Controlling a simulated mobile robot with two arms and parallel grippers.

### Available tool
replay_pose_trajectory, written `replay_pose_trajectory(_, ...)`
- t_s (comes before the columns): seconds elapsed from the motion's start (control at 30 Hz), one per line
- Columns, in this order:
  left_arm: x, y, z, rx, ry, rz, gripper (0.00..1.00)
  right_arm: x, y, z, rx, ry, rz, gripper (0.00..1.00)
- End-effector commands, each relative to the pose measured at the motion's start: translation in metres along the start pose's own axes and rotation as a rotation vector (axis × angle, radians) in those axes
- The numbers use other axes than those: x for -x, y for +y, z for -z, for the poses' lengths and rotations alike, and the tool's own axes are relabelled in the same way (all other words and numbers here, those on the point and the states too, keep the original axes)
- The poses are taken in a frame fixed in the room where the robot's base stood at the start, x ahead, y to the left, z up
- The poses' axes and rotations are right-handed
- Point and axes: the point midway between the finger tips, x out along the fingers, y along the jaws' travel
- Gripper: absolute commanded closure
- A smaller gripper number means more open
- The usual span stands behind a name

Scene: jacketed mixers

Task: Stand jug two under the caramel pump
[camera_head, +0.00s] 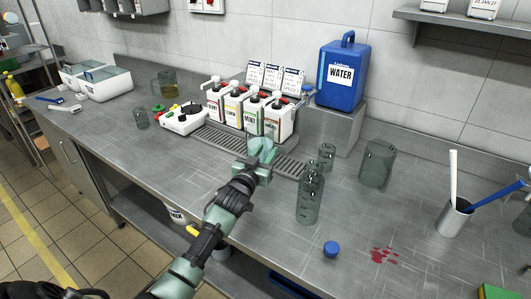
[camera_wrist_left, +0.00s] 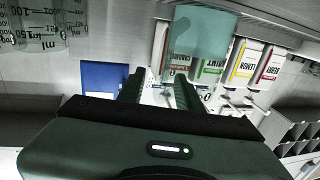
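The jug marked 2 (camera_head: 262,149) is a teal clear vessel at the drip tray (camera_head: 288,166), in front of the mint and caramel bottles. It also shows in the left wrist view (camera_wrist_left: 203,30), beyond and to one side of my fingers. The caramel pump bottle (camera_head: 281,121) is the rightmost of the row, with a brown label; its label shows in the wrist view (camera_wrist_left: 180,62). My left gripper (camera_head: 254,170) is close to the jug on its near side. Its fingers (camera_wrist_left: 160,85) stand apart with nothing visible between them. My right gripper is out of view.
Clear glass vessels (camera_head: 311,195), (camera_head: 327,156) and a larger beaker (camera_head: 377,164) stand to the right. A blue water can (camera_head: 341,77) stands on a raised block. A blue cap (camera_head: 331,249), a red spill (camera_head: 384,255) and a utensil pot (camera_head: 454,217) lie near the front right.

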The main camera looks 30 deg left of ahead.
Motion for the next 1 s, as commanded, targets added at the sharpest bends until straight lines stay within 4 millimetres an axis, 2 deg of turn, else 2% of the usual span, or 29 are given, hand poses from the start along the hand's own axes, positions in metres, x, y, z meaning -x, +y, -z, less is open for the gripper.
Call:
replay_pose_trajectory(0.27, 0.008, 0.0, -0.001, 0.0, 0.0, 0.0, 0.65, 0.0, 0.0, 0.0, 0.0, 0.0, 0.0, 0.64)
replay_pose_trajectory(0.37, 0.022, 0.0, -0.001, -0.001, -0.001, 0.0, 0.65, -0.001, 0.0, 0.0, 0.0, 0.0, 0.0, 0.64)
replay_pose_trajectory(0.7, 0.093, 0.0, -0.001, 0.0, -0.001, 0.0, 0.65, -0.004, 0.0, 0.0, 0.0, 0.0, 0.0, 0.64)
replay_pose_trajectory(0.83, 0.11, 0.0, -0.001, 0.0, -0.001, 0.0, 0.65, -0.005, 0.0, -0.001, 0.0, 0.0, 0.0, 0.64)
replay_pose_trajectory(1.0, 0.12, 0.0, 0.0, 0.0, 0.0, 0.001, 0.65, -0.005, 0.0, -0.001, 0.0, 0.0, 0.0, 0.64)
